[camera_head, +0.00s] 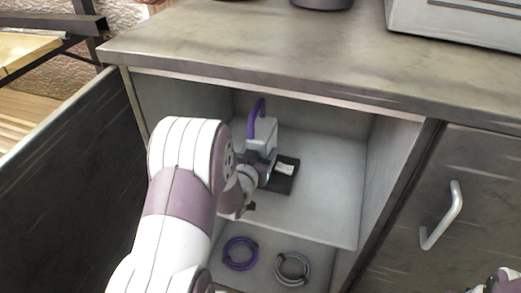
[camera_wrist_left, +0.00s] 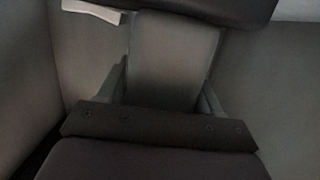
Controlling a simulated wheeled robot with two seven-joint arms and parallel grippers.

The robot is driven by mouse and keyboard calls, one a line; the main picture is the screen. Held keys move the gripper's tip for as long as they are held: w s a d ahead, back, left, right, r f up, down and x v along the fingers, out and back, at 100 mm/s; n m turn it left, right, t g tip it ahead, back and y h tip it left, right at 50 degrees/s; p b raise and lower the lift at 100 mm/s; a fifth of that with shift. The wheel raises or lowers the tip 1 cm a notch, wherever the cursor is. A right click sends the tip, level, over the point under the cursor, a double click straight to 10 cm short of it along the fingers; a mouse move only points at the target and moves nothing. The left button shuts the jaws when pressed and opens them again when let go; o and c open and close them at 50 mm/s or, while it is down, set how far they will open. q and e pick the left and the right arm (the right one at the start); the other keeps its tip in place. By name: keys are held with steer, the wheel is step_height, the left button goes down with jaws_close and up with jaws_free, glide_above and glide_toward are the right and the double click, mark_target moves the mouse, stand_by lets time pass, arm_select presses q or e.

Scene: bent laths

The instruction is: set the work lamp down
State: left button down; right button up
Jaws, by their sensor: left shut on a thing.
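The work lamp seems to be the pale grey body (camera_head: 262,131) with a purple loop handle (camera_head: 257,113), inside the open cabinet in the head view. My left gripper (camera_head: 262,172) reaches into the cabinet beside it, partly hidden by my own arm. In the left wrist view my left gripper (camera_wrist_left: 165,85) has its fingers on both sides of a grey block (camera_wrist_left: 174,58) and is shut on it. A flat black piece (camera_head: 284,175) with a white label lies close by; I cannot tell if it belongs to the lamp. Contact below the lamp is hidden.
The cabinet shelf (camera_head: 318,205) is bare to the right. Below lie a purple coil (camera_head: 240,253) and a grey coil (camera_head: 292,268). The open door (camera_head: 65,190) stands at the left, the worktop (camera_head: 290,55) overhangs, and a closed door with a handle (camera_head: 441,215) is right.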

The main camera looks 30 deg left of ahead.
arm_select(q)
steer(key=shift+r, duration=0.25)
steer(key=shift+f, duration=0.15)
steer(key=shift+c, duration=0.9)
jaws_free()
steer(key=shift+f, duration=0.15)
